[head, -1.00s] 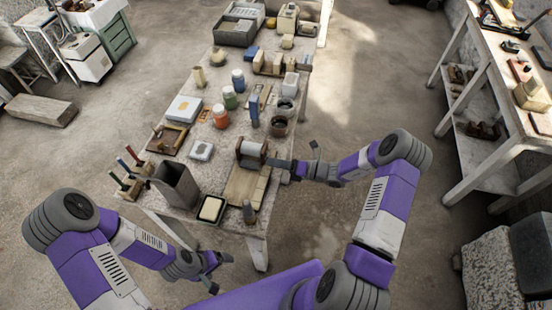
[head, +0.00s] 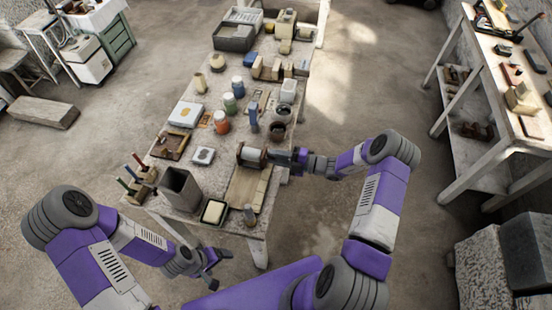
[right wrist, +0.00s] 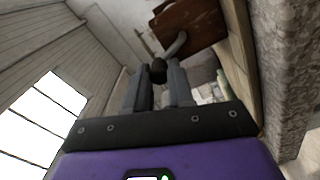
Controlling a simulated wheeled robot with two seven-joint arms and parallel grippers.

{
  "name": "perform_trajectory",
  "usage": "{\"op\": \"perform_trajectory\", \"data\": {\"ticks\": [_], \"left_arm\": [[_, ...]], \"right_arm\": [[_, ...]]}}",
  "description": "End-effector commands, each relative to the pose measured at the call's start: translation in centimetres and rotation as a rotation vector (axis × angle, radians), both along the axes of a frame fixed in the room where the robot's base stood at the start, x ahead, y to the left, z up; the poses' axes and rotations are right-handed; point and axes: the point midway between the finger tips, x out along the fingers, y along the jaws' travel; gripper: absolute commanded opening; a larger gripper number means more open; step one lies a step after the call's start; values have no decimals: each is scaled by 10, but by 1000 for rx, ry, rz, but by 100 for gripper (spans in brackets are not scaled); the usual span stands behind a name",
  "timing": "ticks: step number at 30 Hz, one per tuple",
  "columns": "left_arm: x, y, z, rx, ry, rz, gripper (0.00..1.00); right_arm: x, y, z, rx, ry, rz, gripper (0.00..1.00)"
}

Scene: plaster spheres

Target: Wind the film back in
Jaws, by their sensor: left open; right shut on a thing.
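A pale roll (head: 251,155) sits in a dark-ended holder at the far end of a wooden board (head: 243,186) on the near part of the table. A paler strip (head: 262,188) lies along the board's right side; I cannot tell whether it is the film. My right gripper (head: 270,155) is at the roll's right end. In the right wrist view its fingers (right wrist: 158,80) are shut on a dark crank knob (right wrist: 158,70), with a grey crank arm (right wrist: 176,44) leading to a brown wooden side (right wrist: 188,22). My left gripper (head: 213,272) is open and empty in front of the table.
A tall grey container (head: 179,188), a tray with a pale block (head: 214,212) and a small bottle (head: 249,215) stand close to the board. Jars, including an orange one (head: 221,122), stand farther back.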

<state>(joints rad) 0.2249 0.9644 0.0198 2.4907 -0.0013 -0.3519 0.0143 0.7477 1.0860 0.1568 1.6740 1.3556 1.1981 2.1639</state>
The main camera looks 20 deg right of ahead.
Motion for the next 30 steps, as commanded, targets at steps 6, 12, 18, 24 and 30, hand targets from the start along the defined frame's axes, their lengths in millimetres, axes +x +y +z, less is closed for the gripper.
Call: {"op": "perform_trajectory", "data": {"ticks": [6,12,18,24,30], "left_arm": [[0,0,4,0,0,0,87],[0,0,4,0,0,0,87],[0,0,5,0,0,0,87],[0,0,5,0,0,0,87],[0,0,5,0,0,0,87]], "right_arm": [[8,-1,4,110,156,4,0],[12,-4,4,191,278,7,0],[15,-7,3,247,361,5,0],[17,-8,4,276,404,3,0],[18,-9,4,284,415,1,0]]}}
